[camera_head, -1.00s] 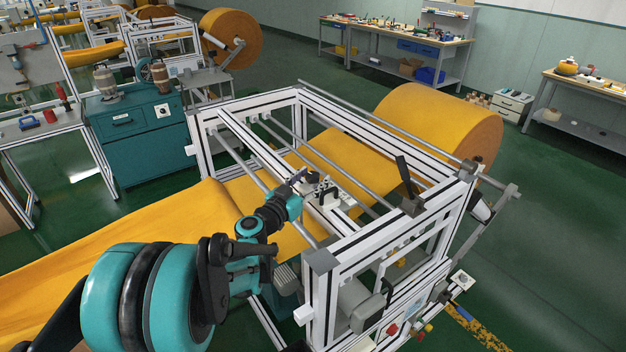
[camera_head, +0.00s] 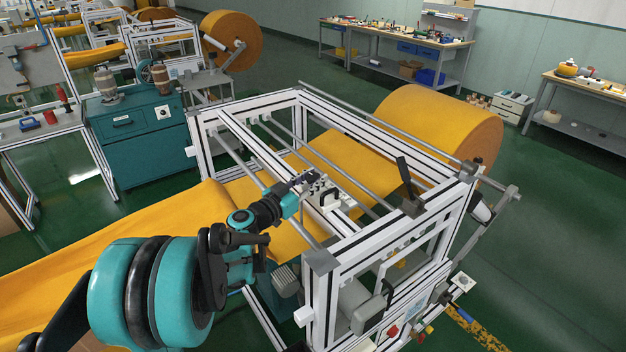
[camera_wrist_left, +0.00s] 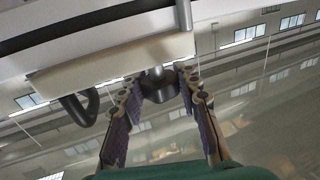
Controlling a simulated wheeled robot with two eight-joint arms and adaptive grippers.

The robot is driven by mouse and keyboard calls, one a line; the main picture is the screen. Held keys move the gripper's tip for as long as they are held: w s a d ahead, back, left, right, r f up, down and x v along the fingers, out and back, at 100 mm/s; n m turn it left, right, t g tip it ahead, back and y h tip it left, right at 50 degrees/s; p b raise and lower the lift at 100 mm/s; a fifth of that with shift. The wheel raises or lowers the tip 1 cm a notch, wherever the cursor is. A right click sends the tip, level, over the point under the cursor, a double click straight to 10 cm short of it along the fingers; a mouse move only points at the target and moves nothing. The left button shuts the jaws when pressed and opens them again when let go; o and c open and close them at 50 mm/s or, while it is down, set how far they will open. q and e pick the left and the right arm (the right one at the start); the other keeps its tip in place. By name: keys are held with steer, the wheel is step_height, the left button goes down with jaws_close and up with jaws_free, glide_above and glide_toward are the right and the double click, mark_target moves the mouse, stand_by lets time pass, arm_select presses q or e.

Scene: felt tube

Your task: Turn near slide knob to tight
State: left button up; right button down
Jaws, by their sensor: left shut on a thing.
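The slide (camera_head: 325,199) is a pale block with small fittings and a black handle, on the rails of the white frame machine. My left gripper (camera_head: 307,182) is at the slide's left side. In the left wrist view the near slide knob (camera_wrist_left: 159,86) is a dark round piece on a short stem below a pale plate (camera_wrist_left: 110,66). The two fingers of my left gripper (camera_wrist_left: 155,82) are on either side of the knob, shut on it. In the head view the knob is hidden by my gripper. My right gripper is not in view.
The white frame (camera_head: 375,240) and its steel rails surround the slide. Orange felt (camera_head: 345,158) runs beneath to a large roll (camera_head: 435,125). A black lever (camera_head: 407,185) stands at the frame's right. In the wrist view a black handle (camera_wrist_left: 80,108) hangs left of the knob.

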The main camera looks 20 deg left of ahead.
arm_select(q)
steer(key=o, duration=1.2)
steer(key=v, duration=1.2)
steer(key=shift+a, duration=0.1)
